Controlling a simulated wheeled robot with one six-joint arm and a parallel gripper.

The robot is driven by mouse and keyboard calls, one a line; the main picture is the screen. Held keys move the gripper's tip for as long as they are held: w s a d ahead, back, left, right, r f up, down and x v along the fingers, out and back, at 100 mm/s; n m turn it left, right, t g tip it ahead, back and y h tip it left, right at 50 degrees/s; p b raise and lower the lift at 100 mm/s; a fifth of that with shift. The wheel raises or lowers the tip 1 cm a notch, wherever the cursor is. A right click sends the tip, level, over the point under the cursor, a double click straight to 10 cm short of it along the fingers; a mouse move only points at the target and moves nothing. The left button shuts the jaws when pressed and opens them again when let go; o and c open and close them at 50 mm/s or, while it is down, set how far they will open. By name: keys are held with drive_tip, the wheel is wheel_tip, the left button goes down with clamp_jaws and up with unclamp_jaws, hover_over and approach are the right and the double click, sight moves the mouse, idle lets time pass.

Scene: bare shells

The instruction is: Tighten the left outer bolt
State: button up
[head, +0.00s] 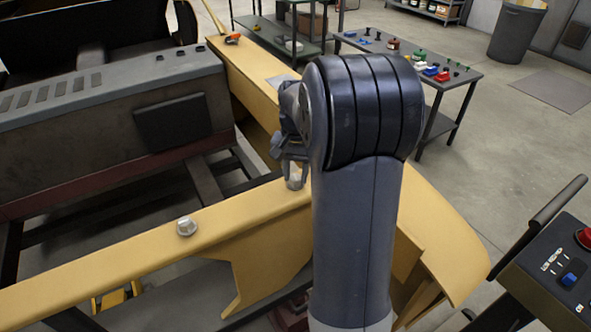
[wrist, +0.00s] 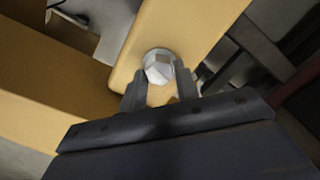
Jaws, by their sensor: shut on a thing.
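A silver hex bolt (wrist: 158,66) with a round flange sits on the yellow beam, between the fingertips of my gripper (wrist: 160,80) in the wrist view. My gripper is shut on this bolt. In the head view my gripper (head: 291,165) points down at the beam, partly hidden by my arm, and a bit of the same bolt (head: 296,182) shows below it. A second silver hex bolt (head: 186,226) stands free on the yellow beam (head: 90,271), to the left of my gripper. I cannot tell from the pictures which bolt is the left outer one.
A grey machine housing (head: 115,100) stands behind the beam at the left. A control panel (head: 560,270) with a red button is at the lower right. Tables (head: 470,75) with coloured parts stand behind. Open floor (head: 510,140) lies to the right.

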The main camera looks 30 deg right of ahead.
sight(296, 178)
drive_tip(key=m, duration=0.4)
drive_tip(key=shift+w+r+m+p, duration=0.1)
drive_tip(key=shift+r+m+p, duration=0.1)
drive_tip(key=shift+m+p, duration=0.1)
drive_tip(key=m, duration=0.3)
drive_tip(key=shift+m, duration=0.4)
drive_tip(key=m, duration=0.3)
drive_tip(key=shift+p, duration=0.35)
drive_tip(key=shift+m, duration=2)
drive_tip(key=o, duration=1)
drive_tip(key=shift+f, duration=0.15)
drive_tip(key=r, duration=1.1)
drive_tip(key=shift+s+a+b, duration=0.1)
drive_tip(key=shift+s+b, duration=0.15)
drive_tip(key=shift+b, duration=0.1)
